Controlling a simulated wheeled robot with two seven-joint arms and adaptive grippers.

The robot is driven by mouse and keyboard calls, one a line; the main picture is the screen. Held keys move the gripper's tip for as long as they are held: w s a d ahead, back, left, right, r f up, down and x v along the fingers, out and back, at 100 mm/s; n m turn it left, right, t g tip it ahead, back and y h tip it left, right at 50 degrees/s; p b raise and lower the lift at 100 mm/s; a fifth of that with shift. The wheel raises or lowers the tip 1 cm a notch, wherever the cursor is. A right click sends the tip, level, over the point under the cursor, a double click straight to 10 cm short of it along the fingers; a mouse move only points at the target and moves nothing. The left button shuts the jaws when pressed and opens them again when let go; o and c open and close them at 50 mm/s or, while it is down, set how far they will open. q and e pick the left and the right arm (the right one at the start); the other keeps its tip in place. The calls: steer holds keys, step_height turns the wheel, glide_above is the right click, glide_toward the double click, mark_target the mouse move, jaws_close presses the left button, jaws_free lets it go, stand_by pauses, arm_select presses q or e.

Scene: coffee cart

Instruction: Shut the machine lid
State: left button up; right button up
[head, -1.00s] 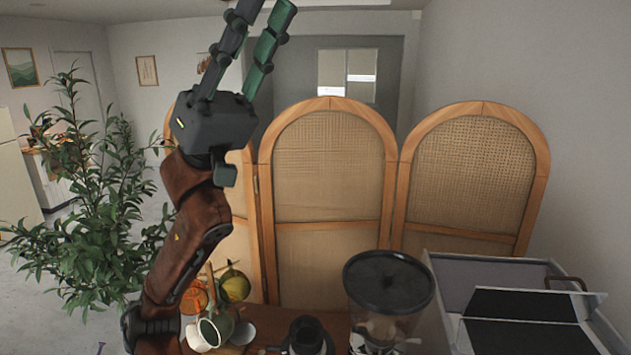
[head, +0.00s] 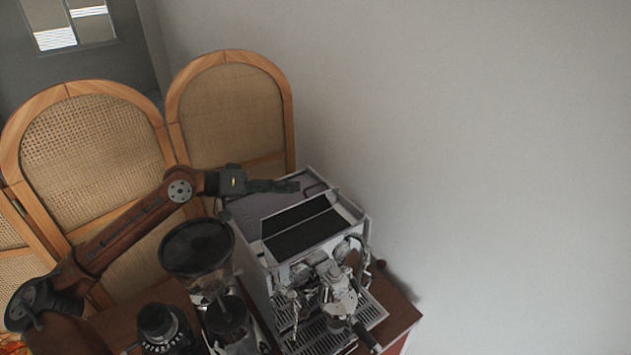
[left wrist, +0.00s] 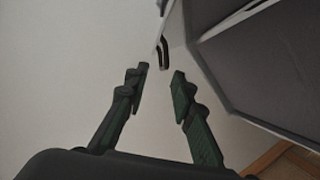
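The silver coffee machine (head: 258,285) stands on the cart at the centre of the head view. Its lid (head: 305,232), a dark panel with a pale edge, appears raised and tilted on top; its exact angle is hard to tell. My left gripper (head: 297,186) is over the rear of the machine top, close to a dark handle (head: 322,186). In the left wrist view, my left fingers (left wrist: 160,76) are apart with nothing between them. The handle (left wrist: 164,52) shows just beyond the fingertips, with no clear contact. My right gripper is not in view.
A grinder with a dark round hopper (head: 197,247) stands left of the machine, below my left arm. A small black device (head: 162,328) stands at the front left. A rattan screen (head: 90,140) is behind the cart. A bare wall is on the right.

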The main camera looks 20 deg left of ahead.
arm_select(q)
steer(key=p+x, duration=0.1)
steer(key=x, duration=0.4)
steer(key=shift+w, duration=0.35)
steer(key=shift+w+d+f, duration=0.1)
steer(key=shift+w+d, duration=0.1)
steer(key=shift+w, duration=0.05)
steer(key=shift+w+a+f, duration=0.15)
steer(key=shift+w+f, duration=0.1)
steer(key=shift+s+r, duration=0.1)
steer(key=shift+c, duration=0.4)
steer(key=c, duration=0.3)
steer(key=shift+c, duration=0.9)
jaws_close()
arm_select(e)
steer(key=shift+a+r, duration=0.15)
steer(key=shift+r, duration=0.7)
